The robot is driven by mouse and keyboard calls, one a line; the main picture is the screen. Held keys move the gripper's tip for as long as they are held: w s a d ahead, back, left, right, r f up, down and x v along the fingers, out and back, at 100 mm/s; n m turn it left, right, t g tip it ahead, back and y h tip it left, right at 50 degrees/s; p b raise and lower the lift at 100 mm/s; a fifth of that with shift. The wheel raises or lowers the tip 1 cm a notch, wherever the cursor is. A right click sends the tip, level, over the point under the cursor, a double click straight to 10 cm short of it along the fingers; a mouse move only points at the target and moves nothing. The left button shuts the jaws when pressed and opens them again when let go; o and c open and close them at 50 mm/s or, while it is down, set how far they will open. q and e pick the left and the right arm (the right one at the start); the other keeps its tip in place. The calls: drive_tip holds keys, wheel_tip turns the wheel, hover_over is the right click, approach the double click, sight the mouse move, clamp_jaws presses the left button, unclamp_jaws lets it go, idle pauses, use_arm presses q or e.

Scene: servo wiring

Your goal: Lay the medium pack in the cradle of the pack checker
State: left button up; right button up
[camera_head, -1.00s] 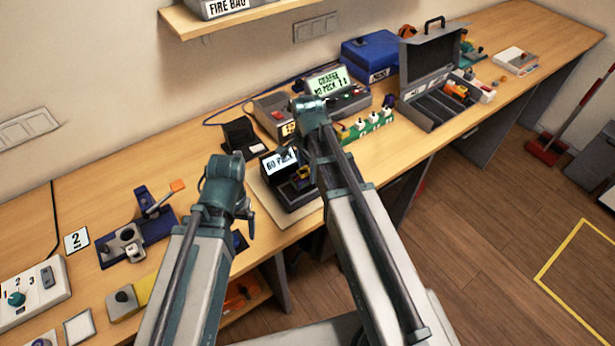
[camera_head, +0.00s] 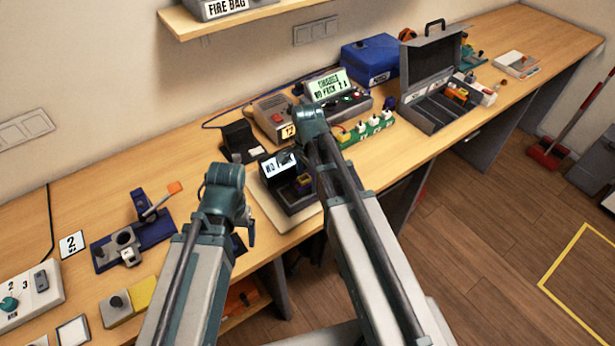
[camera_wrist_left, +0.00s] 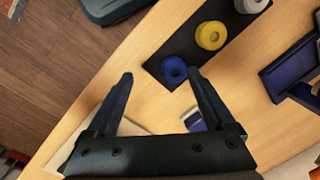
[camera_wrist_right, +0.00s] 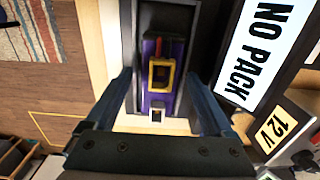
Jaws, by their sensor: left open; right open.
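The pack checker is a dark device with a lit screen (camera_head: 280,163) at the middle of the bench; in the right wrist view its screen (camera_wrist_right: 258,45) reads "NO PACK". A purple pack (camera_wrist_right: 157,97) with a yellow connector and a red part shows over the checker's dark cradle (camera_wrist_right: 183,20), in line with it. It also shows in the head view (camera_head: 304,185). Whether it rests on the cradle floor I cannot tell. My right gripper (camera_wrist_right: 160,80) is open, one finger on each side of the pack. My left gripper (camera_wrist_left: 160,75) is open and empty above the bench.
A charger with a green screen (camera_head: 326,86) stands behind the checker. A green strip (camera_head: 372,130) with white plugs and an open grey case (camera_head: 432,100) lie to the right. A blue holder (camera_head: 133,240) is at left. A black strip with rings (camera_wrist_left: 205,45) lies below my left gripper.

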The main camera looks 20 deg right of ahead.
use_arm(q)
drive_tip(key=shift+r, duration=0.1)
wheel_tip(320, 180, up, 12)
drive_tip(key=p, duration=1.2)
use_arm(e)
wheel_tip(320, 180, up, 12)
drive_tip(key=shift+r, duration=0.15)
use_arm(q)
wheel_tip(320, 180, down, 12)
drive_tip(key=b, duration=1.2)
use_arm(e)
wheel_tip(320, 180, down, 12)
drive_tip(key=shift+f, duration=0.15)
